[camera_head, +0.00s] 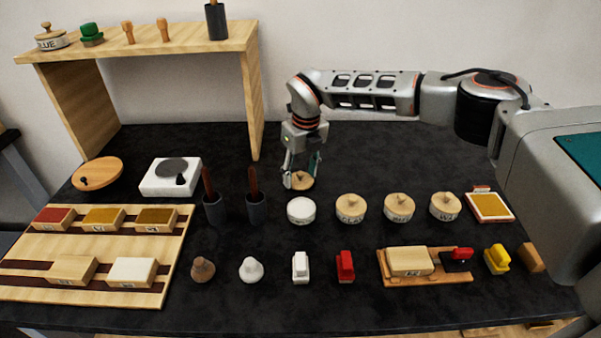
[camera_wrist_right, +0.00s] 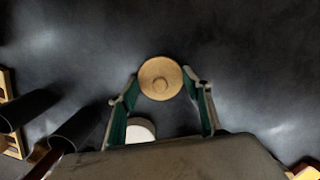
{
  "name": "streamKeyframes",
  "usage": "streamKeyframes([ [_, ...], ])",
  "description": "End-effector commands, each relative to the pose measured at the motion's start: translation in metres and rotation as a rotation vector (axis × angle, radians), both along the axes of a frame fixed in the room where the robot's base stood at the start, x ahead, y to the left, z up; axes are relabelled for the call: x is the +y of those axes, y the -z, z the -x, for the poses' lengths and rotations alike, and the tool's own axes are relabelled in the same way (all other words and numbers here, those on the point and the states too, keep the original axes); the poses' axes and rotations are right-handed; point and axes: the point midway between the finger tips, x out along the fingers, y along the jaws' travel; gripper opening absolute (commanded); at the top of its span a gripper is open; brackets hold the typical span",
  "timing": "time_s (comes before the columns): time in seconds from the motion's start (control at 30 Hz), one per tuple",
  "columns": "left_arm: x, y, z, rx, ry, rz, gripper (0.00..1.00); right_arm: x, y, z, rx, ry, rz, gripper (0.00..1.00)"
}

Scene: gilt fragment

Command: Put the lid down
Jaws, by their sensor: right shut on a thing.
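My right gripper (camera_head: 300,172) points down over the dark table and is shut on a round wooden lid (camera_head: 300,183) with a small knob. In the right wrist view the lid (camera_wrist_right: 160,78) sits between the two fingertips, knob towards the camera. The lid is at or just above the tabletop; I cannot tell if it touches. In front of it stands a white round jar (camera_head: 301,211) with no wooden lid on it. Part of this jar also shows in the right wrist view (camera_wrist_right: 140,131). My left gripper is not in view.
Three jars with wooden lids (camera_head: 397,208) stand to the right. Two dark cups (camera_head: 256,209) with sticks and a white block with a grey disc (camera_head: 152,180) stand to the left. A wooden shelf (camera_head: 160,47) rises behind. The table (camera_head: 370,165) behind the jars is clear.

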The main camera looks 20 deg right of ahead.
Motion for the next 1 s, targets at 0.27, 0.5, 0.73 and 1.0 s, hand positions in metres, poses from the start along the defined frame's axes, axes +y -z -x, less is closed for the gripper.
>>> streamKeyframes([
  [0.27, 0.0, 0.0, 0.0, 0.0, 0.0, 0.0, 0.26, 0.0, 0.001, 0.0, 0.001, 0.0, 0.0, 0.66],
  [0.5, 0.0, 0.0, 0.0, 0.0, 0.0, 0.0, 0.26, 0.0, -0.003, 0.0, 0.0, 0.0, 0.0, 0.66],
  [0.73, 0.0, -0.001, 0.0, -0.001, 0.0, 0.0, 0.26, -0.001, -0.038, 0.003, -0.003, -0.001, 0.0, 0.66],
  [1.0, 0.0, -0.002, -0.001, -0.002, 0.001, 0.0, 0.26, -0.004, -0.091, 0.01, -0.002, 0.0, 0.0, 0.66],
])
